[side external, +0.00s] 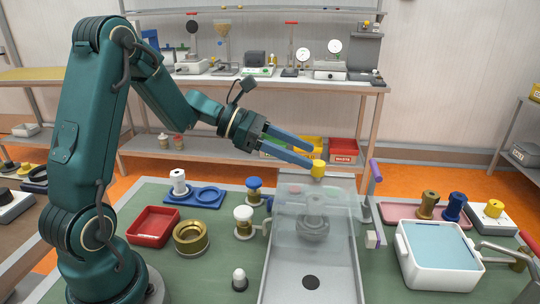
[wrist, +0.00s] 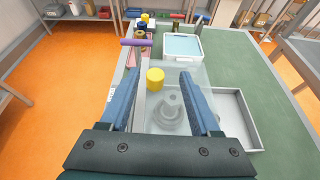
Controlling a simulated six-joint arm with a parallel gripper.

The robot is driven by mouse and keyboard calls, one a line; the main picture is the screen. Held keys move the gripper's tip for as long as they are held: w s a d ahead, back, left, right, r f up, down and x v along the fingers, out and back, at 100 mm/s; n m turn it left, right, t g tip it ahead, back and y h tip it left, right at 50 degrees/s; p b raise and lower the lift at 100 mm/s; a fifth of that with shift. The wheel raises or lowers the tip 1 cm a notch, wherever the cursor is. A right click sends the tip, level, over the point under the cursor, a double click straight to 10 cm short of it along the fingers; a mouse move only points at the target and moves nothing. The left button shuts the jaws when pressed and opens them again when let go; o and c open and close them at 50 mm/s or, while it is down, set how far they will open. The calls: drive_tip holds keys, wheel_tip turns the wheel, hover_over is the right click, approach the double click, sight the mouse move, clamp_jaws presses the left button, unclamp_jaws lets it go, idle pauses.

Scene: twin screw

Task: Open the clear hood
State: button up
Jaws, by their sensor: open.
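The clear hood (side external: 292,222) is down over the back part of a grey metal tray (side external: 284,286); it also shows in the wrist view (wrist: 192,103). A grey stepped part (side external: 313,226) shows through it. A yellow knob (side external: 318,168) appears to be at the hood's upper edge; its exact attachment is unclear. My gripper (side external: 311,154) is open and empty, its blue fingers angled down beside the knob. In the wrist view the knob (wrist: 155,79) appears between the open fingers (wrist: 159,74), with no contact visible.
A purple-topped lever (side external: 376,171) stands right of the hood. A white tub (side external: 403,263) of blue liquid is farther right. A white-topped valve (side external: 243,217), brass ring (side external: 193,237) and red tray (side external: 153,227) are left.

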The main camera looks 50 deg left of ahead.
sight(318, 162)
drive_tip(key=shift+a+f, duration=0.35)
drive_tip(key=shift+f, duration=0.15)
drive_tip(key=shift+w+f, duration=0.1)
drive_tip(key=shift+x, duration=2.3)
drive_tip(key=shift+c, duration=0.3)
clamp_jaws()
